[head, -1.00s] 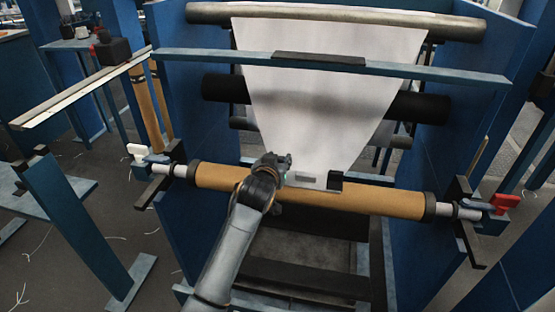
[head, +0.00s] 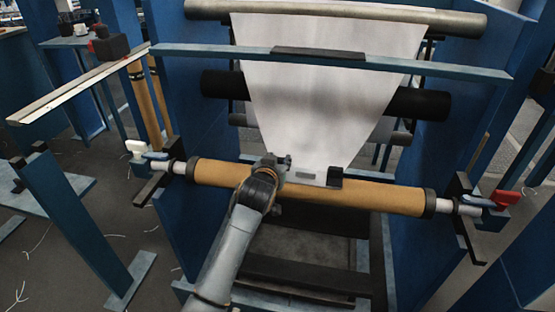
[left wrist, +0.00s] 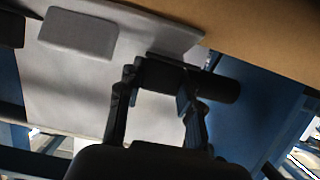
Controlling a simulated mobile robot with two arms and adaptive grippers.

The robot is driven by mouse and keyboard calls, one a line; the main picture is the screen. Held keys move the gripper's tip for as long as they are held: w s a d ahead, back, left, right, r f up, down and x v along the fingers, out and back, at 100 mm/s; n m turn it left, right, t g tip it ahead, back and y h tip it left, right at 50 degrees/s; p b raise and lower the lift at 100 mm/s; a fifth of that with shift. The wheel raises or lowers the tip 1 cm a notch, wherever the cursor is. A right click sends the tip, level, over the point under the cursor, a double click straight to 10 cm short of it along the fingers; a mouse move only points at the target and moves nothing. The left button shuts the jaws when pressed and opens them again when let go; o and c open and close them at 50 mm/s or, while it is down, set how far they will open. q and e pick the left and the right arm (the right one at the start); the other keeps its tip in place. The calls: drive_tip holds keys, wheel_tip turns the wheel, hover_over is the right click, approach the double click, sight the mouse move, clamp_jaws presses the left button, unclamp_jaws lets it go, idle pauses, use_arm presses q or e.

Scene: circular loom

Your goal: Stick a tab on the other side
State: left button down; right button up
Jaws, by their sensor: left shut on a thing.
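A white sheet (head: 322,110) hangs down, narrowing to the brown roll (head: 375,198). On its lower end lies a grey tab (head: 304,176), with a black block (head: 335,177) to its right. The left wrist view also shows the tab (left wrist: 78,34), the sheet (left wrist: 75,85) and the brown roll (left wrist: 260,35). My left gripper (head: 284,163) is at the sheet's lower left corner, close to the roll. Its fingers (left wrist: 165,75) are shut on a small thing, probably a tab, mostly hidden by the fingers. Whether that thing touches the sheet cannot be told. My right gripper is not in view.
A blue crossbar (head: 430,69) spans the frame above the roll. A black roller (head: 420,104) passes behind the sheet. Clamps with a white handle (head: 137,149) and a red handle (head: 506,199) hold the roll's ends. Blue side panels (head: 215,130) close in both sides.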

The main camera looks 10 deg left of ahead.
use_arm(q)
drive_tip(key=shift+f, duration=0.25)
drive_tip(key=shift+f, duration=0.2)
idle(0.5)
drive_tip(key=c, duration=0.8)
unclamp_jaws()
drive_tip(key=v, duration=1.2)
